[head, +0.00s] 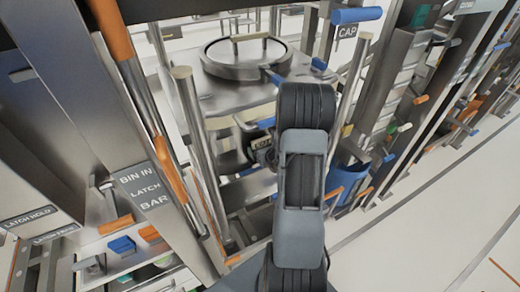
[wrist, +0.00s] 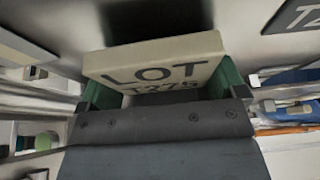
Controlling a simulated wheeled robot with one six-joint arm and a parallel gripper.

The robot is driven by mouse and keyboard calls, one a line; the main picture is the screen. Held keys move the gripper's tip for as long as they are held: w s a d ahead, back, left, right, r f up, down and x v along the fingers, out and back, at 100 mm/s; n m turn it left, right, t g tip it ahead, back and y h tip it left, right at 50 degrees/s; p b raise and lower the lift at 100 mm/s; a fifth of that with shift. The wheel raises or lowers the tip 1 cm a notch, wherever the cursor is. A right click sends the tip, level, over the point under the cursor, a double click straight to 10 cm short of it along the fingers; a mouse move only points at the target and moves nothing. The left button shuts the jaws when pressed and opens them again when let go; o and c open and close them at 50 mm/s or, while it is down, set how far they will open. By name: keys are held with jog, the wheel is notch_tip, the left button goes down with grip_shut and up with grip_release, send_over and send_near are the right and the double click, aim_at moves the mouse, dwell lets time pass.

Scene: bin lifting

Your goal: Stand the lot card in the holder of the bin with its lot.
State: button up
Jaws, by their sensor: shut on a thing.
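The lot card (wrist: 150,60) is a pale block-like card marked "LOT" with a second line that looks like "T27" and a blurred last character. In the wrist view, my gripper (wrist: 165,82) is shut on it, with a green finger at each side. The card's lower edge is hidden behind the gripper's dark body. In the head view, my arm covers most of the gripper and card. A dark plate (wrist: 298,14) with a partly cut-off "T" marking is at the wrist view's top right. I cannot make out a card holder or a bin with a matching lot.
A steel stand with a round lid (head: 245,68) is behind my arm. A "BIN IN LATCH BAR" sign (head: 143,188) is on the left frame. A blue container (head: 348,178) is right of my arm. Upright posts crowd the left; pale floor (head: 400,245) is open at lower right.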

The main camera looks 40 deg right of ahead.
jog(key=shift+f, duration=0.2)
jog(key=o, duration=0.7)
jog(key=shift+c, duration=0.2)
jog(key=shift+r, duration=0.1)
jog(key=shift+r, duration=0.2)
jog(key=p+v, duration=0.8)
jog(key=v, duration=0.3)
jog(key=shift+s, duration=0.4)
jog(key=shift+s+a, duration=0.1)
